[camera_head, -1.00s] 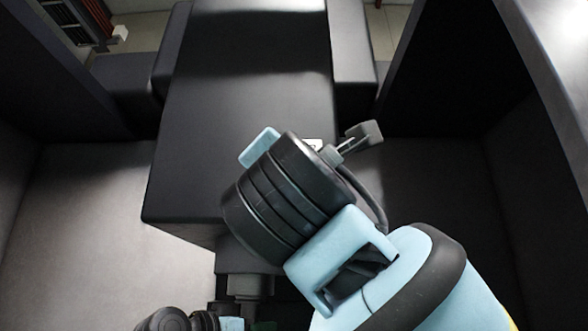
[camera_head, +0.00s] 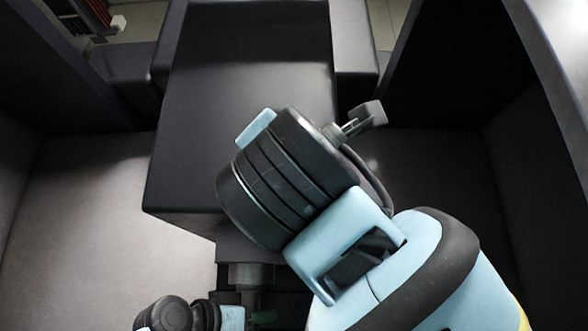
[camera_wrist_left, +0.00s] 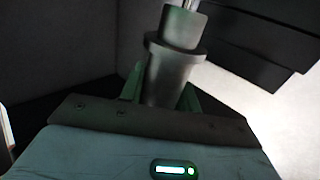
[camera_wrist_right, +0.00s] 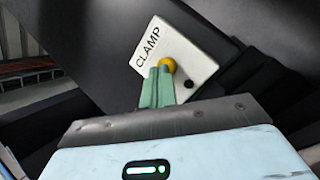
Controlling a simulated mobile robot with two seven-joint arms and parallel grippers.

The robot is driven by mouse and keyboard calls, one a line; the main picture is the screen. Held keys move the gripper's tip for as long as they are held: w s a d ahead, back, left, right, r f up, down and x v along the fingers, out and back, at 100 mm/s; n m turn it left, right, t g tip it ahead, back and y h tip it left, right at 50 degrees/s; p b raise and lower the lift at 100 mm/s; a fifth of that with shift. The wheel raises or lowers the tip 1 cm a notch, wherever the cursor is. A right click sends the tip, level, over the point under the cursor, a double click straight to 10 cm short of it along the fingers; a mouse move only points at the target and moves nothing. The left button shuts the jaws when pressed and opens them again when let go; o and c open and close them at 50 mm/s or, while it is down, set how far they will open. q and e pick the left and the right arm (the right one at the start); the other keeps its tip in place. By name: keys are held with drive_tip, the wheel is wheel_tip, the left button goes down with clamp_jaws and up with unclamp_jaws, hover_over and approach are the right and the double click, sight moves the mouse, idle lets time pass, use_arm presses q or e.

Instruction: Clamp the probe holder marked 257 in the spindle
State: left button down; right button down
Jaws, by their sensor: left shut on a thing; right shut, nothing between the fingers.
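My left gripper (camera_wrist_left: 160,98) is shut on a grey metal probe holder (camera_wrist_left: 168,78), whose collar and narrower cylinder rise above the green fingers. No 257 mark is readable. In the head view my left gripper (camera_head: 262,317) is at the bottom, below the grey spindle nose (camera_head: 250,274); I cannot tell whether the holder is seated in it. My right gripper (camera_wrist_right: 158,88) is shut and empty, its fingertips at the yellow button (camera_wrist_right: 168,65) on the white CLAMP plate (camera_wrist_right: 200,58). Contact with the button is unclear. My right wrist hides these fingers in the head view.
The dark machine head (camera_head: 245,75) fills the middle, above the spindle. Dark enclosure walls stand at left and right (camera_head: 535,170). The pale floor area at the left (camera_head: 90,220) is clear. My right arm covers the centre and lower right.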

use_arm(q)
drive_tip(key=shift+s+r, duration=0.15)
drive_tip(key=shift+r, duration=0.4)
use_arm(e)
drive_tip(key=shift+s, duration=2.3)
use_arm(q)
drive_tip(key=shift+a, duration=0.1)
use_arm(e)
drive_tip(key=shift+r, duration=0.1)
use_arm(q)
drive_tip(key=c, duration=1.4)
unclamp_jaws()
drive_tip(key=o, duration=0.5)
drive_tip(key=shift+f, duration=0.5)
drive_tip(key=shift+b+v, duration=0.45)
drive_tip(key=shift+v, duration=3.35)
use_arm(e)
drive_tip(key=shift+w+f, duration=0.7)
drive_tip(key=shift+f, duration=0.35)
use_arm(q)
drive_tip(key=shift+r, duration=0.2)
drive_tip(key=shift+f, duration=0.15)
